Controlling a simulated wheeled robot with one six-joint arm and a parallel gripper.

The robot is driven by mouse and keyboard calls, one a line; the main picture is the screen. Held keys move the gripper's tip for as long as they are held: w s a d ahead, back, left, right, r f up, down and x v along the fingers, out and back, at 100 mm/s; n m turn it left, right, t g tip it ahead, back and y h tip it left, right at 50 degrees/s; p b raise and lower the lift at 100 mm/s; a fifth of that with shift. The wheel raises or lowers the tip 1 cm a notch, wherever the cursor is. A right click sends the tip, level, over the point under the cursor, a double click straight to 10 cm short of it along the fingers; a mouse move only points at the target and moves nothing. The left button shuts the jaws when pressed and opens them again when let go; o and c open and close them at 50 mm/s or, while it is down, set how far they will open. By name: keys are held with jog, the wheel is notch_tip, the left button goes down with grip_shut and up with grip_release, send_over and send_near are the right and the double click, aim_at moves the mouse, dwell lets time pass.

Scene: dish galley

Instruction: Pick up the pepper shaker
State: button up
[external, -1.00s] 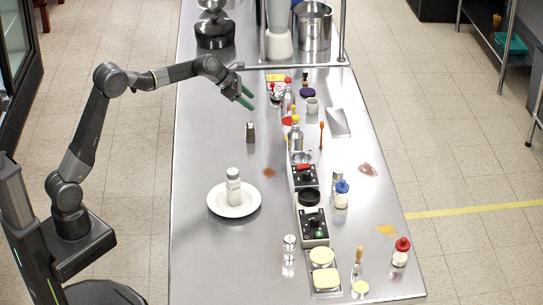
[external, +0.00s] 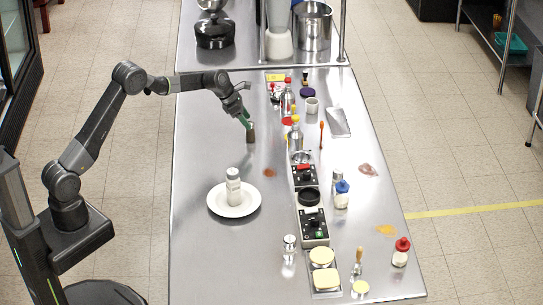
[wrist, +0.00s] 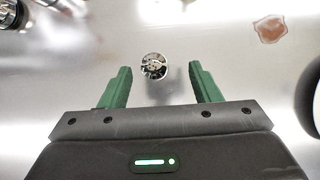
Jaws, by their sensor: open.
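The pepper shaker (external: 251,137), a small dark shaker with a metal top, stands upright on the steel counter, behind the white plate. In the wrist view its round shiny top (wrist: 153,66) shows from above, between the fingertips and slightly nearer the left one. My gripper (external: 247,122) points down at the shaker in the external view, with its green fingers at its top. In the wrist view my gripper (wrist: 160,68) is open, with a gap on each side of the shaker. Whether a finger touches it I cannot tell.
A white plate (external: 215,204) holding a pale shaker-like container (external: 233,187) stands in front. A row of bottles, jars and control boxes (external: 314,226) runs along the counter's middle to the right. A brown stain (external: 269,172) lies nearby. The counter's left side is mostly clear.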

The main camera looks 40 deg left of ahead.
aim_at(251, 132)
jog(key=shift+w+a+p+x, duration=0.15)
jog(key=shift+p+x, duration=0.25)
jog(key=shift+x, duration=1.05)
jog(key=shift+w+a+p+x, duration=0.1)
jog(key=shift+p+x, duration=0.25)
jog(key=shift+x, duration=1.1)
jog(key=c, duration=1.1)
